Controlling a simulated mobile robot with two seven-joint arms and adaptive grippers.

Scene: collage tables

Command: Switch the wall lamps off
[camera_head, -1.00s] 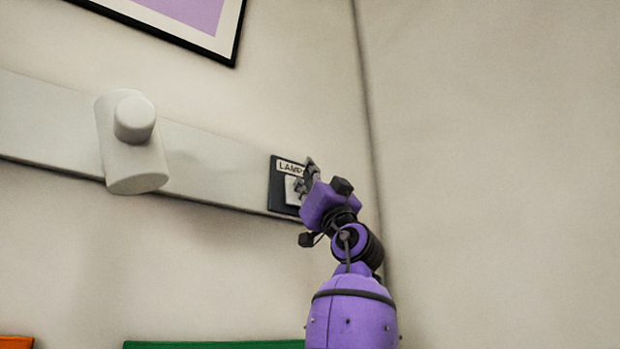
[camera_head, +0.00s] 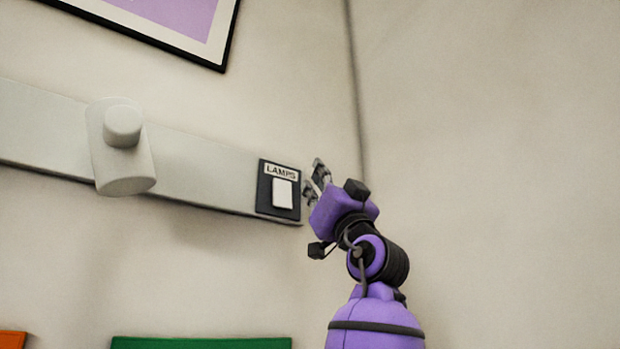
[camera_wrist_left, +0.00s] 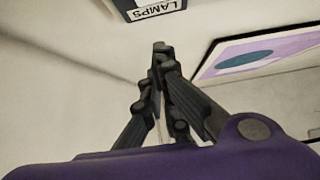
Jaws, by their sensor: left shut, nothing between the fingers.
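The lamp switch is a dark plate (camera_head: 264,204) with a "LAMPS" label and a white rocker (camera_head: 283,194). It is fixed at the right end of a grey wall rail. My right gripper is not in view. No lit lamp can be made out for certain.
A white cylindrical fixture with a round knob (camera_head: 122,150) juts from the grey rail (camera_head: 200,165) left of the switch. A framed picture (camera_head: 222,50) hangs above. Green (camera_head: 200,343) and orange (camera_head: 12,340) edges show below. The room corner is close behind my gripper.

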